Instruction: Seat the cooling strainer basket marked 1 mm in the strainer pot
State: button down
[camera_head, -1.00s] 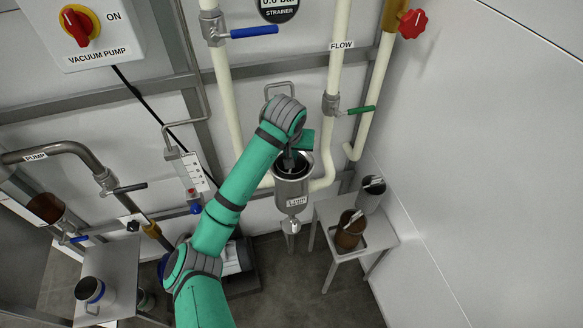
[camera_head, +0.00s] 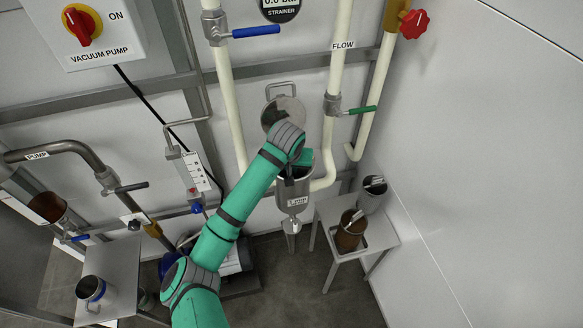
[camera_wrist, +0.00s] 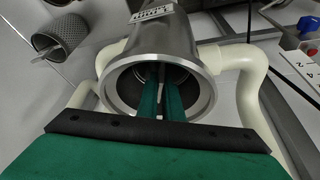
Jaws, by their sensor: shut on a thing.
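The strainer pot (camera_head: 297,200) is a steel cylinder with an open top and a label on its front. It also shows in the wrist view (camera_wrist: 197,40), with its mouth towards the camera. My gripper (camera_wrist: 162,85) reaches into the mouth, its green fingers close together on a thin grey bar (camera_wrist: 162,71). The bar may be a basket's handle, but the dark inside and my fingers hide what it joins, and no 1 mm mark is readable. In the head view my gripper (camera_head: 291,178) is mostly hidden by my wrist.
The pot's round lid (camera_head: 284,113) stands open behind it. On the right stand (camera_head: 382,228) are a brown basket (camera_head: 350,232) in a tray and a grey mesh basket (camera_head: 372,194), both with tags. Cream pipes (camera_head: 333,150) flank the pot closely. A steel mug (camera_head: 92,290) is at left.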

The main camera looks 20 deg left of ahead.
jog(key=c, duration=1.9)
grip_release()
jog(key=shift+d, duration=0.1)
jog(key=shift+w, duration=0.1)
